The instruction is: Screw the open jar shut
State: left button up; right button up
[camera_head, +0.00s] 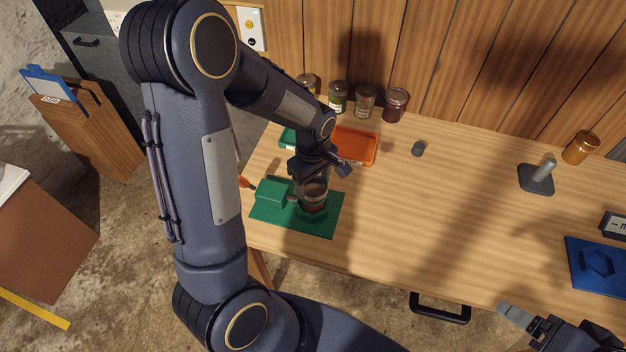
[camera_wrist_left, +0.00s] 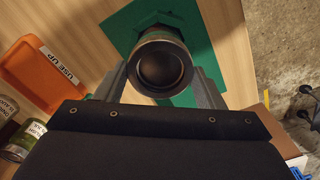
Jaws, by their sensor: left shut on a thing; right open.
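The jar (camera_head: 314,197), clear glass with reddish contents low down, stands upright in a green holder on a green mat (camera_head: 262,215). My left gripper (camera_head: 316,176) is directly above it, pointing down. In the left wrist view its two fingers lie on either side of a round, dark-centred lid (camera_wrist_left: 162,66) with a metallic rim, and they are shut on it. The lid lines up with the jar, but whether its thread is engaged is hidden. My right gripper (camera_head: 556,328) is open and empty at the bottom right, off the table's front edge.
An orange tray (camera_head: 358,146), labelled USE UP in the left wrist view, lies behind the mat. Several filled jars (camera_head: 395,104) line the back wall. A grey stand (camera_head: 537,180), amber jar (camera_head: 580,148) and blue mat (camera_head: 598,283) are at right. The table's middle is clear.

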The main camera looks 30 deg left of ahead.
pick_arm(q)
jog(key=shift+f, duration=0.2)
jog(key=shift+o, duration=1.1)
jog(key=c, duration=0.4)
jog(key=m, duration=0.4)
jog(key=shift+r+m, duration=0.1)
jog(key=shift+m, duration=0.2)
jog(key=m, duration=0.4)
jog(key=shift+w+m+b, duration=0.1)
jog(key=shift+m+b, duration=0.2)
